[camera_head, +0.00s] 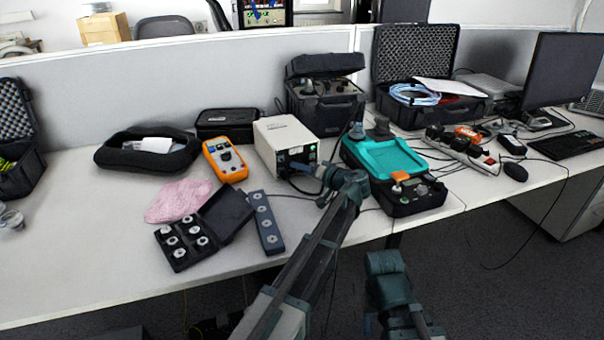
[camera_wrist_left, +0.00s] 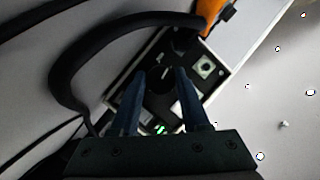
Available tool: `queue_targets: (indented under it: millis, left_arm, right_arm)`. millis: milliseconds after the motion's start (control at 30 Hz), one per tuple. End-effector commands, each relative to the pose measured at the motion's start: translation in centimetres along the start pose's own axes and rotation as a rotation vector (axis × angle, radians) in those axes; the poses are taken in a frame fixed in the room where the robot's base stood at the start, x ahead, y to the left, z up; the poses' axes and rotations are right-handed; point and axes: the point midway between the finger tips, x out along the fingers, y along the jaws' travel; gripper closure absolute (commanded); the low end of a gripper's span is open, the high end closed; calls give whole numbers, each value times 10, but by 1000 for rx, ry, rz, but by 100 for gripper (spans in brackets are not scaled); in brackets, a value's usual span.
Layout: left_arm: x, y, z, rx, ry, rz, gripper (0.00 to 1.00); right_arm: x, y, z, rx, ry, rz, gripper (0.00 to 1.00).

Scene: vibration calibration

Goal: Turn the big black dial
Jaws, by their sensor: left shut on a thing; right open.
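The beige instrument box (camera_head: 285,139) stands on the desk, and its dark front panel (camera_head: 297,155) faces the desk's front edge. My left gripper (camera_head: 305,169) reaches the panel from the right and hides the dial in the head view. In the left wrist view, the big black dial (camera_wrist_left: 160,79) sits on the panel between the two fingertips. My left gripper (camera_wrist_left: 160,73) is shut on the dial, one finger on each side. Small green lights show low on the panel between the fingers. Part of my right arm shows at the bottom, but its gripper is not visible.
An orange multimeter (camera_head: 225,160) lies left of the box. A teal-topped device (camera_head: 385,158) stands to the right. An open weight case (camera_head: 187,241) and a dark bar (camera_head: 265,223) lie in front. A thick black cable (camera_wrist_left: 62,75) curves beside the panel.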

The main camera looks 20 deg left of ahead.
Motion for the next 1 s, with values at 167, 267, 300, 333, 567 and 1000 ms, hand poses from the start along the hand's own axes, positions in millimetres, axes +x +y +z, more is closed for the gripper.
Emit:
queue_targets:
  millis: [167, 267, 300, 333, 567, 1000]
  left_arm:
    - [1, 5, 3, 153, 5, -63, 100]
    - [1, 5, 4, 235, 9, -97, 100]
    - [1, 5, 4, 266, 10, -111, 100]
    - [1, 5, 4, 288, 11, -121, 100]
    - [1, 5, 4, 437, 19, -183, 100]
    - [0, 3, 3, 574, 26, -240, 100]
  right_arm:
    - [17, -1, -1, -1, 0, 3, 50]
    - [24, -2, -2, -1, 0, 4, 50]
    - [27, -2, -2, -1, 0, 4, 50]
    - [28, -2, -2, -1, 0, 5, 50]
    - [41, -2, -2, -2, 0, 7, 50]
    - [52, -3, -3, -3, 1, 10, 50]
